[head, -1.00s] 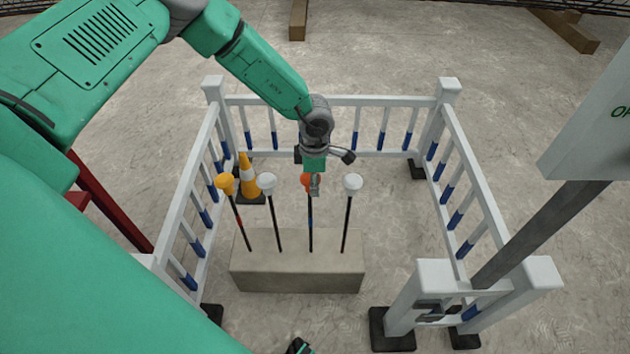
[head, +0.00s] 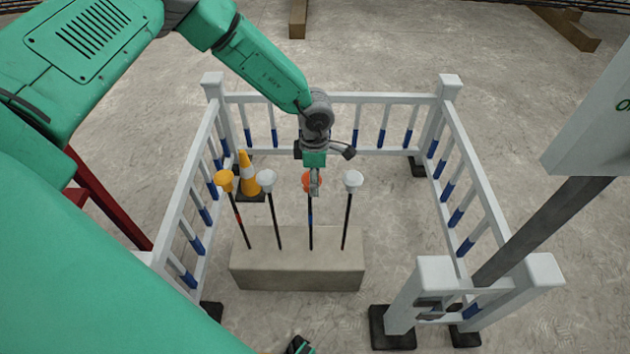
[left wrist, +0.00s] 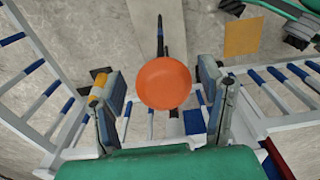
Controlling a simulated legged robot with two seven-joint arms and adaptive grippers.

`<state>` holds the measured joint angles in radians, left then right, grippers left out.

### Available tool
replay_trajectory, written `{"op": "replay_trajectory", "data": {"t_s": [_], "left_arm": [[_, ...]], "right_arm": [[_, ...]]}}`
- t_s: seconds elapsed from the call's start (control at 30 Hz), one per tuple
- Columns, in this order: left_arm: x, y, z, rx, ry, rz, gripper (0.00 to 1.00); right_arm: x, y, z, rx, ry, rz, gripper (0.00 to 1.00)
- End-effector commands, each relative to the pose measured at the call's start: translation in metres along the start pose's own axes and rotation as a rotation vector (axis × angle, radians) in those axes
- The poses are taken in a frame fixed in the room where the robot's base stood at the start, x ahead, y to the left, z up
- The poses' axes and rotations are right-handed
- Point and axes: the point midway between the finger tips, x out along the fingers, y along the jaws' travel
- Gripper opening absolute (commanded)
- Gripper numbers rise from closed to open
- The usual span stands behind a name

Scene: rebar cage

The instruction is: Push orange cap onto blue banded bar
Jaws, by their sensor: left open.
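The orange cap (head: 312,182) is at the top end of the blue banded bar (head: 311,225), which stands upright in a concrete block (head: 297,272). How far the cap sits down on the bar cannot be told. My left gripper (head: 314,188) points down at the cap from above. In the left wrist view the orange cap (left wrist: 164,83) lies between the two spread fingers of the left gripper (left wrist: 166,108), with gaps on both sides. The dark bar (left wrist: 161,40) shows past the cap's upper edge.
A bar with a yellow-orange cap (head: 224,180) and bars with white caps (head: 266,181) and (head: 353,181) stand in the same block. White railings (head: 475,190) surround it. A traffic cone (head: 248,178) stands behind left. A grey sign post (head: 540,230) rises at right.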

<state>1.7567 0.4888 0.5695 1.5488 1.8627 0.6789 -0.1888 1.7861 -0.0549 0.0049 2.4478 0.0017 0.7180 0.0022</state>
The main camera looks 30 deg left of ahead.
Motion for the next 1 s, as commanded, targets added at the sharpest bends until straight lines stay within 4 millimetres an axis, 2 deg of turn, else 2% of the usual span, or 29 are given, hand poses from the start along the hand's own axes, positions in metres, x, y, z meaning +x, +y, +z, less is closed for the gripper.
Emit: {"op": "replay_trajectory", "data": {"t_s": [0.3,0.5,0.63,1.0], "left_arm": [[-0.068,0.002,0.001,-0.001,-0.005,0.002,0.63],[-0.096,0.001,0.000,0.000,-0.003,0.000,0.63],[-0.103,0.001,0.000,0.000,-0.002,-0.001,0.63],[-0.103,0.001,0.000,0.000,-0.002,-0.001,0.63]], "right_arm": [[0.000,0.000,0.000,0.000,0.000,0.000,0.00],[0.000,0.000,-0.001,0.000,0.000,0.000,0.00],[0.000,0.000,-0.001,0.000,0.000,0.000,0.00],[0.001,0.000,-0.003,0.000,-0.002,0.000,0.00]]}}
